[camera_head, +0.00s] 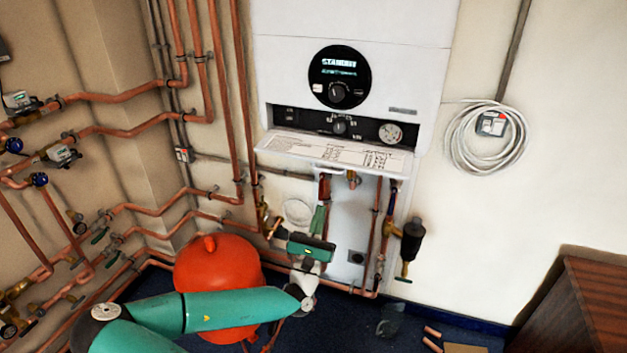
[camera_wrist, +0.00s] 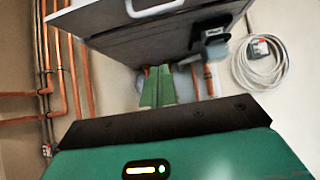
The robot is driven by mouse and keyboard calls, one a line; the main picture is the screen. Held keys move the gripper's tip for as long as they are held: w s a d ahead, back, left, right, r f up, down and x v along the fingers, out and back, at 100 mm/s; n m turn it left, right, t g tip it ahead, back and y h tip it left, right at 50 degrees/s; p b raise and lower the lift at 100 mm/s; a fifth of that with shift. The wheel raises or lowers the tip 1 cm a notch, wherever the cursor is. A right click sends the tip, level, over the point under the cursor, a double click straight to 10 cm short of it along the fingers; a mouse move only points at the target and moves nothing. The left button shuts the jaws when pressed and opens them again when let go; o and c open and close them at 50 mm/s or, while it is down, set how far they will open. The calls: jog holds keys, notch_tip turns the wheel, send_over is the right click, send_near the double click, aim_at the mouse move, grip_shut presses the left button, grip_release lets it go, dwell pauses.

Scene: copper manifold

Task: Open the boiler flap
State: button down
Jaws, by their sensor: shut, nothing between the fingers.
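The white boiler (camera_head: 350,40) hangs on the wall. Its flap (camera_head: 335,152) stands swung down and outward, with its printed inner face up, and the dark control strip (camera_head: 365,128) behind it is exposed. My gripper (camera_head: 319,212) is below the flap, pointing up, apart from it as far as I can tell. In the wrist view, the gripper's green fingers (camera_wrist: 157,84) are together and empty. A white handle (camera_wrist: 152,9) shows above them on a grey panel, which looks like the flap's outer side.
Copper pipes (camera_head: 378,235) run under the boiler close to my gripper, with a black valve fitting (camera_head: 411,243) to the right. A red tank (camera_head: 215,265) stands behind my arm. A coiled white cable (camera_head: 487,138) hangs at right. A brown cabinet (camera_head: 575,310) stands lower right.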

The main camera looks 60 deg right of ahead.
aim_at(332, 159)
jog(key=d+r, duration=0.4)
jog(key=r, duration=0.4)
jog(key=shift+w+r+g, duration=0.2)
jog(key=shift+r+g, duration=0.1)
jog(key=shift+r, duration=0.1)
